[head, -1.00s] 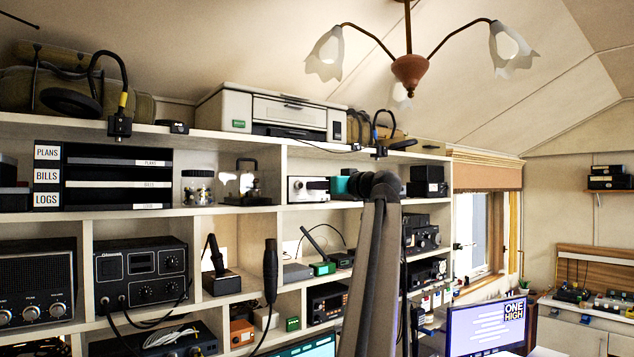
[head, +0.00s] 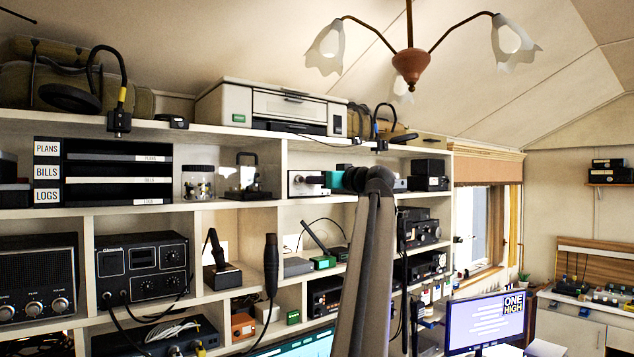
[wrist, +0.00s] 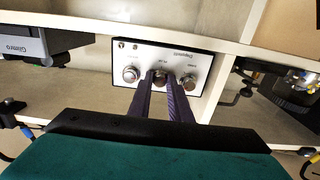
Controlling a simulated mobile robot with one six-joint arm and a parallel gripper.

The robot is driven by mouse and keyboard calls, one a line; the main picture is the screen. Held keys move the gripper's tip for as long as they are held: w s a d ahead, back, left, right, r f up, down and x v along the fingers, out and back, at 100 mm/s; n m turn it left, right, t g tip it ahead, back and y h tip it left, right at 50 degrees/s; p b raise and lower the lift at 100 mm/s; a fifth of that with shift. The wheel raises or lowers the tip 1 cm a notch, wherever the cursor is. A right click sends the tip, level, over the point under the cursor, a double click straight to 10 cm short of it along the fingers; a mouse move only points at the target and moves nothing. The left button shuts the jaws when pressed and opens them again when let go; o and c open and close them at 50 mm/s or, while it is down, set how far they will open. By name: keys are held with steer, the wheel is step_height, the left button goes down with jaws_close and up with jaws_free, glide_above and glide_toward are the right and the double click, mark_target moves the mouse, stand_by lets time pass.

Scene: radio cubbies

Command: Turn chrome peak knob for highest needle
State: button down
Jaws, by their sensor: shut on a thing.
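A small unit with a white front panel (wrist: 190,60) stands on a shelf; it also shows in the head view (head: 297,189). Its panel carries three round chrome knobs in a row: a left knob (wrist: 131,74), a middle knob (wrist: 160,81) and a right knob (wrist: 189,82). The small panel lettering is too blurred to read surely. My gripper (wrist: 161,76) has its two dark fingers around the middle knob, shut on it. In the head view my gripper (head: 308,180) reaches the panel from the right. I cannot make out a meter needle.
The shelf board (wrist: 75,15) runs just above the panel in the wrist view. A grey device (wrist: 28,42) stands to the left, dark gear (wrist: 285,95) to the right. In the head view a padlock-shaped item (head: 247,178) stands left of the unit, and a printer (head: 275,108) above.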

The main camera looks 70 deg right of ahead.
steer(key=shift+f+n+b, duration=0.2)
steer(key=shift+n+b, duration=0.1)
steer(key=shift+b, duration=0.5)
steer(key=n+b, duration=0.2)
steer(key=b, duration=0.3)
steer(key=shift+n, duration=0.3)
steer(key=shift+a+f+n+b, duration=0.2)
steer(key=shift+n+b, duration=0.25)
steer(key=shift+n, duration=0.35)
steer(key=c, duration=2.1)
jaws_free()
steer(key=o, duration=0.5)
steer(key=shift+a+r, duration=0.1)
steer(key=shift+r, duration=0.05)
steer(key=shift+c, duration=0.2)
steer(key=shift+s, duration=0.1)
